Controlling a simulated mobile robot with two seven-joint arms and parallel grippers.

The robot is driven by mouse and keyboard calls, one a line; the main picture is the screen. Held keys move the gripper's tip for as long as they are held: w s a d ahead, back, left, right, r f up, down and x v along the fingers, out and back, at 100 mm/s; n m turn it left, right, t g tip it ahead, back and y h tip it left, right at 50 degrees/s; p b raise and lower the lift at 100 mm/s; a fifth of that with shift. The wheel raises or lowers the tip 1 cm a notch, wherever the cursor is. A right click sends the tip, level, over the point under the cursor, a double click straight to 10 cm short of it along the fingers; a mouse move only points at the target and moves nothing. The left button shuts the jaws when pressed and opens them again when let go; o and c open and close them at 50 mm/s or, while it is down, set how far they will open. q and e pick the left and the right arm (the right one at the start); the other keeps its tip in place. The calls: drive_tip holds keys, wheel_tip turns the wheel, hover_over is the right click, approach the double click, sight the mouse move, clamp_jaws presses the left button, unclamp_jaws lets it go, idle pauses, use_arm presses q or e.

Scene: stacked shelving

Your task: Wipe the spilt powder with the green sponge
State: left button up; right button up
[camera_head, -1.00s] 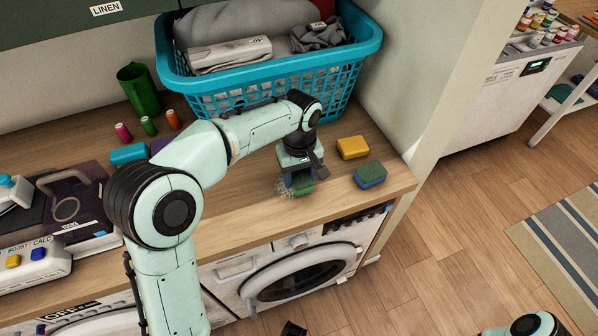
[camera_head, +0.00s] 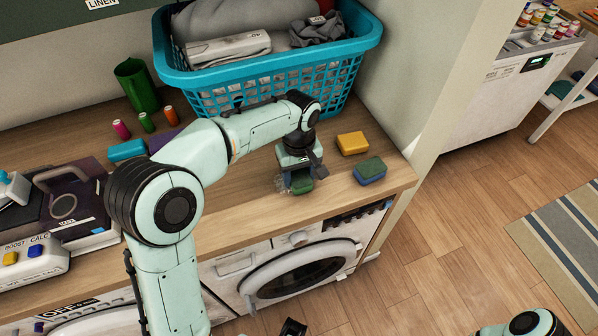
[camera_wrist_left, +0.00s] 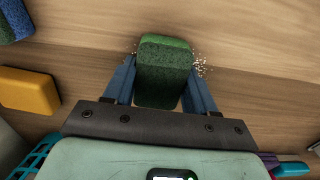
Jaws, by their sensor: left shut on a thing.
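The green sponge (camera_wrist_left: 163,72) is held between the two blue fingers of my left gripper (camera_wrist_left: 162,88), which is shut on it. In the head view the sponge (camera_head: 302,185) is low at the counter, under my left gripper (camera_head: 298,176), partly hidden by it. Pale spilt powder (camera_head: 281,186) lies on the wood just left of the sponge. In the wrist view white powder grains (camera_wrist_left: 200,64) show close beside the sponge's right side, with a few at its left. A dark part at the bottom edge may be my right gripper (camera_head: 292,328); its fingers are not clear.
A yellow sponge (camera_head: 352,143) and a blue-and-green sponge (camera_head: 369,171) lie right of my left gripper. A turquoise laundry basket (camera_head: 270,76) stands behind.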

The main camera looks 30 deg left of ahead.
use_arm(q)
drive_tip(key=shift+f, duration=0.3)
idle(1.2)
drive_tip(key=shift+s, duration=0.1)
